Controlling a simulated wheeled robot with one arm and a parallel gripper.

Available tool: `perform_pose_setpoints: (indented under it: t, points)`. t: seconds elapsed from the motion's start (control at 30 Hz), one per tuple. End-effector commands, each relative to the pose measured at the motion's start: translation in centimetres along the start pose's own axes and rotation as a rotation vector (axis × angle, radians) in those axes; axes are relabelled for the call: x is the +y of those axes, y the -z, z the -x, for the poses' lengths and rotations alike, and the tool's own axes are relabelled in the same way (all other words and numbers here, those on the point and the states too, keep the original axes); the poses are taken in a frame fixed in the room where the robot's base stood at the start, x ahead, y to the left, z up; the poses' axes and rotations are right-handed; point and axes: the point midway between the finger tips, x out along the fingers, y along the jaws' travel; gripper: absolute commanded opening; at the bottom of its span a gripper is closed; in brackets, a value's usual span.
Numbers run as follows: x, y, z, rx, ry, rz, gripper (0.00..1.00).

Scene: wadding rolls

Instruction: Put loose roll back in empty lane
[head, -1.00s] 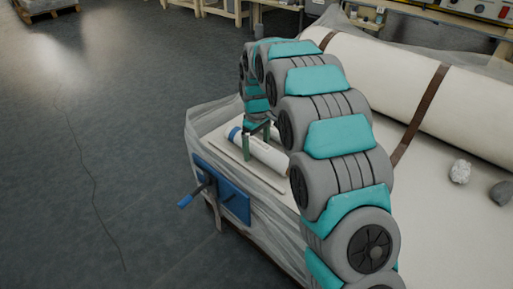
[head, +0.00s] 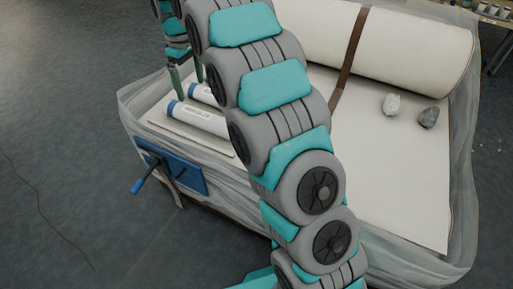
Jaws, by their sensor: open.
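Two white rolls with blue ends lie side by side on a pale board (head: 158,128) at the left end of the table. The nearer roll (head: 200,120) carries dark lettering. The farther roll (head: 203,94) is partly hidden by my arm, as are both rolls' right ends. My gripper (head: 189,88) has two green fingers pointing down. It is open, with its fingertips close to the farther roll; I cannot tell whether they touch it. I cannot make out separate lanes on the board or tell which roll is loose.
A large pale roll (head: 415,45) with a brown strap (head: 349,60) lies along the back. A white lump (head: 391,104) and a grey stone (head: 429,117) rest on the pale sheet. A blue panel (head: 180,172) with a crank is on the front side.

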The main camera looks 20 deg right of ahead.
Motion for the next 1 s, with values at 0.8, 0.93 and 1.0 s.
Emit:
perform_pose_setpoints:
  t: [0.8,0.93,1.0]
  points:
    - [-8.6,-21.4,2.5,-0.07,0.034,-0.412,1.0]
    - [-11.2,-25.7,1.9,-0.088,0.042,-0.491,1.0]
    - [-12.6,-27.8,1.4,-0.094,0.045,-0.533,1.0]
